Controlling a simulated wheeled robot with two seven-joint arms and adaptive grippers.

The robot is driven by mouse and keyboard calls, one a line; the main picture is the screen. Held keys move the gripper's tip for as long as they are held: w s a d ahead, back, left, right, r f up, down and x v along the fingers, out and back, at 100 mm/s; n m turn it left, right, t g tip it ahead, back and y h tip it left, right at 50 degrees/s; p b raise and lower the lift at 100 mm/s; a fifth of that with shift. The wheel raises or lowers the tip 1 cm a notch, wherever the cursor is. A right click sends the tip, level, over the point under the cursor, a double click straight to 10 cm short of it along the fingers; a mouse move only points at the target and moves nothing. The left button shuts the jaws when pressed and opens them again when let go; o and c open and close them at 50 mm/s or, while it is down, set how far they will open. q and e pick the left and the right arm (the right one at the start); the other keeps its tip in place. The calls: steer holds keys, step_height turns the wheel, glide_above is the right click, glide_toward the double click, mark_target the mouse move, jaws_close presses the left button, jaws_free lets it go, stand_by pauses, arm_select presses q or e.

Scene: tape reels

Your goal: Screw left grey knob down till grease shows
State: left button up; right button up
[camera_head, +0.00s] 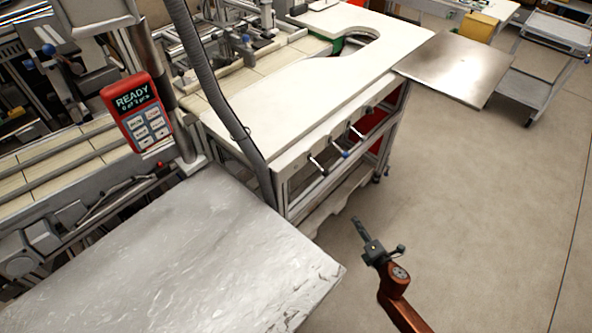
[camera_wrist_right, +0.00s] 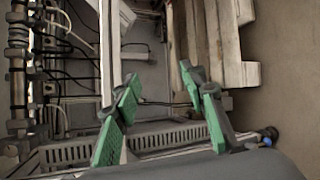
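I cannot pick out the left grey knob with certainty, and no grease shows. Small dark levers (camera_head: 318,165) with knob-like ends, one of them blue (camera_head: 345,154), stick out along the front edge of the white table (camera_head: 300,110). My right gripper (camera_head: 359,226) is over bare floor, to the lower right of that table and apart from it. In the right wrist view its two green-padded fingers (camera_wrist_right: 162,82) stand wide apart with nothing between them. My left gripper is not in view.
A grey slab-like surface (camera_head: 180,260) fills the lower left. A red control panel (camera_head: 138,112) reading READY and a dark hose (camera_head: 215,90) stand behind it. A metal plate (camera_head: 458,68) juts out at the upper right. The floor (camera_head: 490,190) at right is clear.

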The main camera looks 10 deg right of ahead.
steer(key=w+a+r+n+y, duration=0.2)
steer(key=a+r+n+y, duration=0.1)
steer(key=a+r+n, duration=0.5)
steer(key=w+a+r+n+t+y, duration=0.1)
steer(key=w+a+r+n+y, duration=0.2)
steer(key=r+n, duration=0.5)
steer(key=w+a+r+n+y, duration=0.1)
steer(key=a+r+n+y, duration=0.2)
steer(key=a+r+n, duration=0.55)
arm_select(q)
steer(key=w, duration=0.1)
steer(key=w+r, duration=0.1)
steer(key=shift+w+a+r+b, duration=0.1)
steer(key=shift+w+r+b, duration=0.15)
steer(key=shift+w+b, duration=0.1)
arm_select(e)
steer(key=w+a+r+m, duration=0.2)
steer(key=w+m, duration=0.1)
steer(key=w, duration=0.2)
steer(key=shift+w, duration=0.35)
steer(key=shift+a, duration=0.1)
steer(key=shift+c, duration=0.3)
steer(key=c, duration=0.3)
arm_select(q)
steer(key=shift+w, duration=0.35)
arm_select(e)
jaws_close()
